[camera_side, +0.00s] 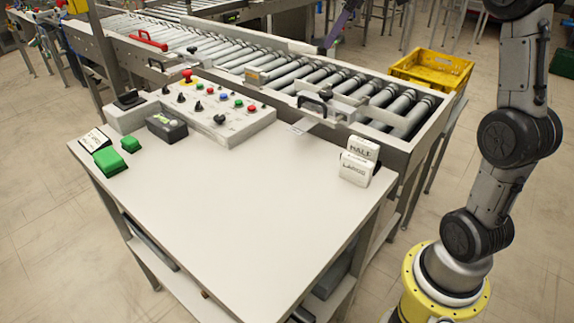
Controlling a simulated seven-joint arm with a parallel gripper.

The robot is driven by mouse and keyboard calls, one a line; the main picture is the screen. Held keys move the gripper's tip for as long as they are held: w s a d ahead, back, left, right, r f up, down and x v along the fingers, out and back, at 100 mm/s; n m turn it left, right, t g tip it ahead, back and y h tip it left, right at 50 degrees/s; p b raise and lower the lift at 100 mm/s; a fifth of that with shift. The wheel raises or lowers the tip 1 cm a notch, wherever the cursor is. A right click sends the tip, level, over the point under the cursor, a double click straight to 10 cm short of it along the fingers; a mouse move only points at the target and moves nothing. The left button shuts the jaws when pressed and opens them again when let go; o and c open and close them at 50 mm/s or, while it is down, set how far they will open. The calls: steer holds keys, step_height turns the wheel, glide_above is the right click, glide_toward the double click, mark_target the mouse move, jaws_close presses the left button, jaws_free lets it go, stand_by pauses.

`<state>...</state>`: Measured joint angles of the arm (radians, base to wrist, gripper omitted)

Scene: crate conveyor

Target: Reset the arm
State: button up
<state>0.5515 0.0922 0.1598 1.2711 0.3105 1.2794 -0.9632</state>
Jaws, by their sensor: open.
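My arm (507,135) stands at the right side of the camera view, on a yellow round base. Its links rise nearly upright and run out of the top of the picture. My gripper is outside this view, so its fingers and anything between them are hidden. No part of the arm that shows touches the white table (230,220).
A control panel (205,113) with buttons stands at the table's back, before a roller conveyor (290,75). Green blocks (111,160) lie at the left, white labelled blocks (356,170) at the right. A yellow crate (432,68) is behind. The table's middle is clear.

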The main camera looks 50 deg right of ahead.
steer(key=s+a+r+n, duration=0.1)
steer(key=s+a, duration=1.1)
steer(key=a, duration=0.4)
steer(key=s+a+f+m+h, duration=0.1)
steer(key=s+f+m, duration=0.4)
steer(key=s+f, duration=0.8)
steer(key=shift+s+a+f, duration=0.3)
steer(key=shift+a+f, duration=0.15)
steer(key=shift+a, duration=0.15)
